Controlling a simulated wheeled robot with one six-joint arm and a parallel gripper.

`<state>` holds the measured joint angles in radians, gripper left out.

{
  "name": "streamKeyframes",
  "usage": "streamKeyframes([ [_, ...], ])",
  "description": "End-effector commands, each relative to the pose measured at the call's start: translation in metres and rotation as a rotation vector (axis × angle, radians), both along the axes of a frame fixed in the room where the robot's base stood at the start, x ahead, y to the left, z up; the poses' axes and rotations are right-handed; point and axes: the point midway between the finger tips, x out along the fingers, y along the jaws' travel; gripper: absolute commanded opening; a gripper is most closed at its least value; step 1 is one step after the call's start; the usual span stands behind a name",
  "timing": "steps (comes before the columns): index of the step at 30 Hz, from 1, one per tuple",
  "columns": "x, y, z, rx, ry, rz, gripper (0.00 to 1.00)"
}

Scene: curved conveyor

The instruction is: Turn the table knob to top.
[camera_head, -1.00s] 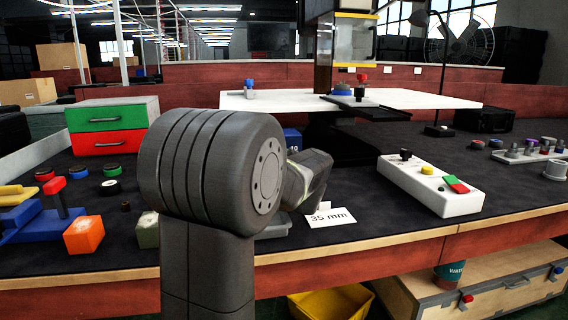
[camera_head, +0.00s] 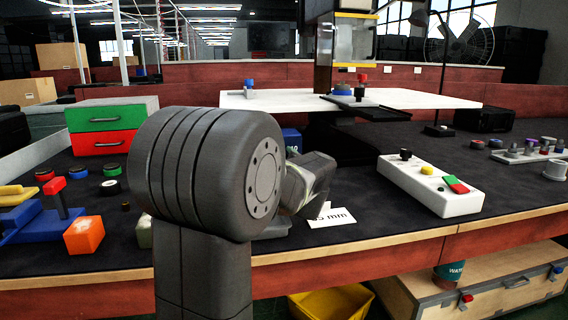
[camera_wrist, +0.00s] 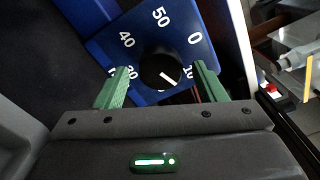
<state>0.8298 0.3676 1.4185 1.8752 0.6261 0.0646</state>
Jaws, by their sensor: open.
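The knob (camera_wrist: 158,74) is a round black dial with a white pointer line, set in a blue panel (camera_wrist: 104,49) printed with white numbers. In the wrist view, the pointer aims to the lower right, near the 10. The 50 and 0 are at the upper side of the panel, and the 40 is at the left. My gripper (camera_wrist: 161,67) is open, with one green finger on each side of the knob. I cannot tell whether the fingers touch it. In the head view, part of the blue box (camera_head: 292,141) shows behind my arm, which hides the knob.
A white "35 mm" card (camera_head: 335,219) lies beside my wrist. A white control box (camera_head: 421,185) stands to the right. Green and red drawers (camera_head: 107,127), an orange cube (camera_head: 84,236) and several round buttons are at the left.

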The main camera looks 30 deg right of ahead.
Motion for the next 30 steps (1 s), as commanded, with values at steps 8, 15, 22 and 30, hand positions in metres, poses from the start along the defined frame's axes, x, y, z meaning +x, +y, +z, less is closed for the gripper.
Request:
streamKeyframes([
  [8,-0.063,0.014,0.003,-0.001,0.0,-0.004,0.64],
  [15,-0.104,0.025,0.002,0.0,-0.001,-0.003,0.64],
  [22,-0.118,0.029,0.0,0.0,-0.001,0.0,0.64],
  [30,-0.118,0.029,0.0,0.0,0.0,0.001,0.64],
])
